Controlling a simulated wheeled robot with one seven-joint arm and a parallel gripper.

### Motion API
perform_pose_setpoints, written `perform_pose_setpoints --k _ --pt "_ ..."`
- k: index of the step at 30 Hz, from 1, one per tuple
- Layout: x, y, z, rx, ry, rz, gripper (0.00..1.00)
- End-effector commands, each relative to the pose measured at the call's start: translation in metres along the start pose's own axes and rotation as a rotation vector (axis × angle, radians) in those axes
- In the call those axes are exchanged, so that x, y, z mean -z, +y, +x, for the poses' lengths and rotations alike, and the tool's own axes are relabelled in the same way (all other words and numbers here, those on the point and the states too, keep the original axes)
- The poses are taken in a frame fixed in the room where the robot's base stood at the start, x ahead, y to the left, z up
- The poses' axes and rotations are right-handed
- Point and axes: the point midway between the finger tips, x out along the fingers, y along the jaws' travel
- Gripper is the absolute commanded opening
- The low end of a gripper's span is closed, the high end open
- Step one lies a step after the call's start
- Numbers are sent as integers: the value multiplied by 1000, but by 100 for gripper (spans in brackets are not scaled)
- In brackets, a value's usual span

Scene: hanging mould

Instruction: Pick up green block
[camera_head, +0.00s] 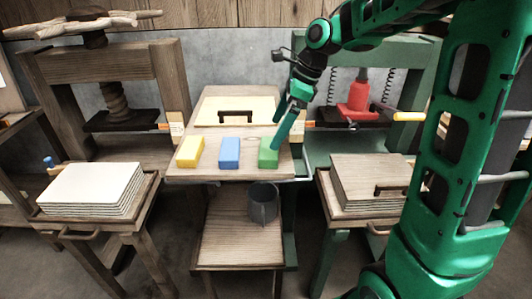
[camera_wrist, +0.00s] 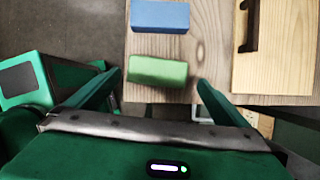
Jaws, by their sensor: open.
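The green block (camera_head: 266,159) lies at the right end of a row on the wooden tabletop (camera_head: 210,174), near its front edge. My gripper (camera_head: 276,146) is open and points down at the block, with a finger overlapping its right part in the head view. In the wrist view, the green block (camera_wrist: 157,71) appears between the two spread fingertips (camera_wrist: 159,80), with a gap at each side. The fingers do not touch it there; how far down they reach beside it is hard to tell.
A blue block (camera_head: 229,152) and a yellow block (camera_head: 190,151) stand left of the green one. A pale panel with a dark handle (camera_head: 236,116) lies behind. A grey metal cup (camera_head: 263,203) stands on a lower surface in front.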

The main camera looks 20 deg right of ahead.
Motion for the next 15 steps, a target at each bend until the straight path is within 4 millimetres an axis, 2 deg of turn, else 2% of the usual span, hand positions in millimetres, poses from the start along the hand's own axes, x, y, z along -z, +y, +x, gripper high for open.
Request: perform_pose_setpoints --k 7,15 --pt "1 1 17 -1 1 -1 100" --pt "4 2 53 -2 2 -1 100"
